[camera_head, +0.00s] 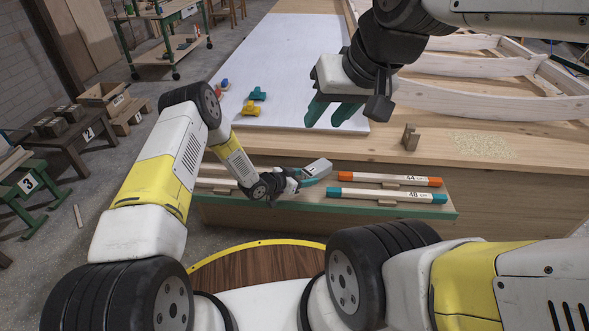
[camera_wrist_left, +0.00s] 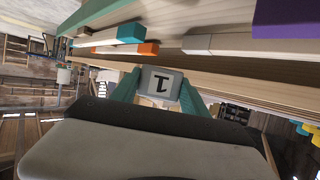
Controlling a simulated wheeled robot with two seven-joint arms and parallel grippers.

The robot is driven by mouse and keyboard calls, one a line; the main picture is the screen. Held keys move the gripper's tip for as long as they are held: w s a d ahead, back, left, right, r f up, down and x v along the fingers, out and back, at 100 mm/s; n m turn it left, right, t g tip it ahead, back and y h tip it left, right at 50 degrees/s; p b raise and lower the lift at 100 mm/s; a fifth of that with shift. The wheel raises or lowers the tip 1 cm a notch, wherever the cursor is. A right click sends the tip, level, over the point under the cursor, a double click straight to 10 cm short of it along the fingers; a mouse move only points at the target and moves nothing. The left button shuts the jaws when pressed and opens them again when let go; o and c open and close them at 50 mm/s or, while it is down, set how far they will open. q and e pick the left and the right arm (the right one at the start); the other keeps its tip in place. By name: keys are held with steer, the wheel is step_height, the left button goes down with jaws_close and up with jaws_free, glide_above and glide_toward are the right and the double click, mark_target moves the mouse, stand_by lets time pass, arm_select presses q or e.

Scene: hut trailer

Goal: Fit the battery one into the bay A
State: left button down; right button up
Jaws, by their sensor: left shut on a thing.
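Battery one is a grey block with a dark "1" on a pale face (camera_wrist_left: 160,86); it also shows in the head view (camera_head: 318,168). My left gripper (camera_head: 306,177) is shut on it, with a teal finger on either side in the left wrist view (camera_wrist_left: 158,92). It holds the battery over the low ledge at the bench front, left of the labelled bars. Whether the battery touches anything is unclear. My right gripper (camera_head: 332,112) is open and empty above the white sheet. I cannot make out bay A in either view.
A pale bar with orange ends (camera_head: 385,179) and one with teal ends (camera_head: 387,195) lie on the green-edged ledge (camera_head: 410,212). A small notched wooden block (camera_head: 410,137) stands on the bench. A wooden frame (camera_head: 490,100) lies behind.

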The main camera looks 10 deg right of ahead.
mark_target(305, 197)
arm_select(q)
step_height(305, 197, down, 8)
steer(key=shift+f, duration=0.15)
stand_by(0.4)
steer(key=shift+f, duration=0.2)
steer(key=c, duration=0.6)
jaws_free()
